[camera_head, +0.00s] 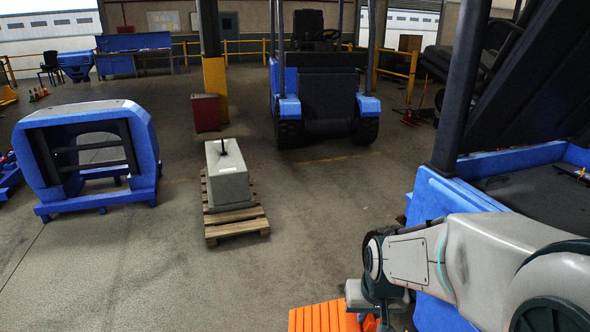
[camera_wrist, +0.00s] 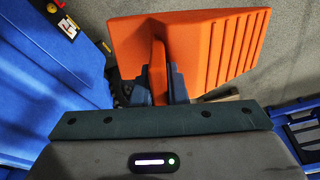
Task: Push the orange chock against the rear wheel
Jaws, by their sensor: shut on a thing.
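The orange chock (camera_head: 322,318) shows at the bottom edge of the head view, partly cut off, beside the blue vehicle (camera_head: 430,215). In the wrist view the chock (camera_wrist: 200,50) is a ribbed wedge with an upright orange fin. My gripper (camera_wrist: 161,84) is shut on this fin, one dark finger on each side. In the head view my gripper is low at the chock's right end, mostly hidden by my wrist. I cannot make out the rear wheel beside the chock. A dark shape (camera_wrist: 125,92) left of the fin is too unclear to name.
A grey counterweight block (camera_head: 229,176) stands on a wooden pallet (camera_head: 238,231). A blue frame (camera_head: 90,155) stands at left. Another blue forklift (camera_head: 322,92) is behind, near a red box (camera_head: 205,112). Open floor lies between the pallet and the blue vehicle.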

